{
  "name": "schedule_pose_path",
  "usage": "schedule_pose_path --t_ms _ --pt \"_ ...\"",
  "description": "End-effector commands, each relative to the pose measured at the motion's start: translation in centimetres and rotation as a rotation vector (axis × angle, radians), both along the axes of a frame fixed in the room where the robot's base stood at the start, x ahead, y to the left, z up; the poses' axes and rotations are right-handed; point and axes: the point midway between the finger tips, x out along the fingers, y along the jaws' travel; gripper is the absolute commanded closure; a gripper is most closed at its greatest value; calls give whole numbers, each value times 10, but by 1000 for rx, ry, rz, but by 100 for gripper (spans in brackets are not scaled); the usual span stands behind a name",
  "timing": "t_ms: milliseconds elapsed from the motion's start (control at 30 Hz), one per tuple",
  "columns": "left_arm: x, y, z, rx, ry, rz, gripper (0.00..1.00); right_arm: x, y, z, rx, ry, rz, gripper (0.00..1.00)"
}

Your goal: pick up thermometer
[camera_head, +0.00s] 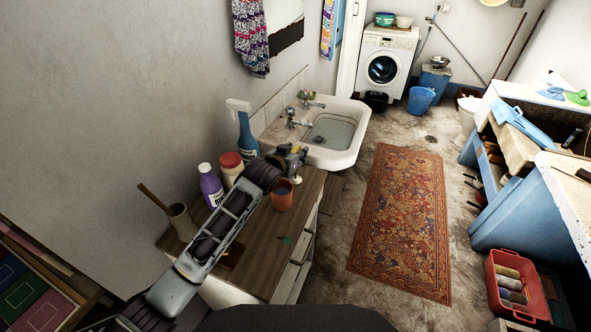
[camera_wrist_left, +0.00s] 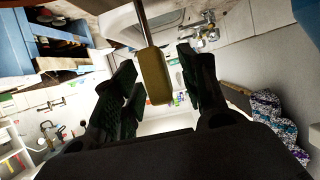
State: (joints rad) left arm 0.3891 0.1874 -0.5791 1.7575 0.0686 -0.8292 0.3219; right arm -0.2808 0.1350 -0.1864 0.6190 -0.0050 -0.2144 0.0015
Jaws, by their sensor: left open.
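My left gripper (camera_head: 294,156) reaches over the far end of the wooden-topped cabinet (camera_head: 262,261), near the washbasin. In the left wrist view its two dark fingers are spread apart. A yellowish block-like piece with a thin rod (camera_wrist_left: 154,76) shows between them; it may be the thermometer, but I cannot tell for sure, nor whether a finger touches it. A small pale thing (camera_head: 297,179) shows just below the gripper in the head view. An orange cup (camera_head: 282,196) stands on the cabinet beside the gripper. My right gripper is not in view.
A purple bottle (camera_head: 211,188), a red-lidded jar (camera_head: 231,168) and a blue spray bottle (camera_head: 247,140) stand along the wall. A grey mortar-like pot (camera_head: 181,220) stands at the left. The white washbasin (camera_head: 340,155) adjoins the cabinet. A patterned rug (camera_head: 402,220) lies on open floor.

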Motion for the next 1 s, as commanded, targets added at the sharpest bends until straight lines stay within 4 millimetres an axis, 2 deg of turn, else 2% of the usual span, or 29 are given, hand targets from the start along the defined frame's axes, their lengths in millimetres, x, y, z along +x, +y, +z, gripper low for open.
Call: schedule_pose_path --t_ms 600,933,1000 --pt "4 -2 -2 0 1 0 57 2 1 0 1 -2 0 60" --pt "4 -2 -2 0 1 0 100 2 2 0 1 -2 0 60" --pt "4 -2 -2 0 1 0 100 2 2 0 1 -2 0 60"
